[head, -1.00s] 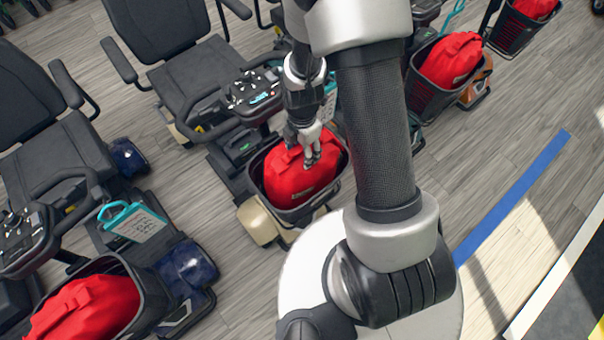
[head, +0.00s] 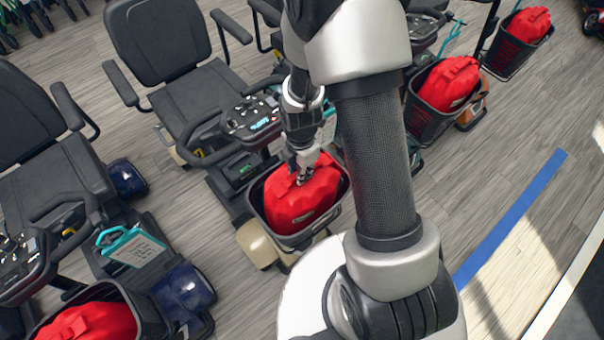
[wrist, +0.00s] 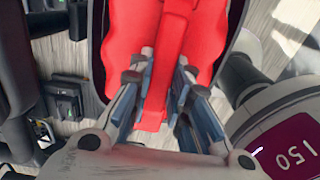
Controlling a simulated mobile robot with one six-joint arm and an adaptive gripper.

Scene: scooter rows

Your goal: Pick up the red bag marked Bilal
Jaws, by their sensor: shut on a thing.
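A red bag (head: 302,203) sits in the dark front basket (head: 258,212) of the middle scooter, and its top stands above the rim. My gripper (head: 303,174) is at the bag's top. In the wrist view my gripper (wrist: 158,95) is shut on the red strap (wrist: 152,118) of this bag (wrist: 210,40). A small pale label shows on the bag's front, too small to read, so I cannot tell whether it says Bilal.
Other red bags sit in baskets at the lower left (head: 92,322), right (head: 450,85) and top right (head: 528,24). A teal-framed tag (head: 132,248) hangs on the left scooter. Open floor with a blue line (head: 512,218) lies to the right.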

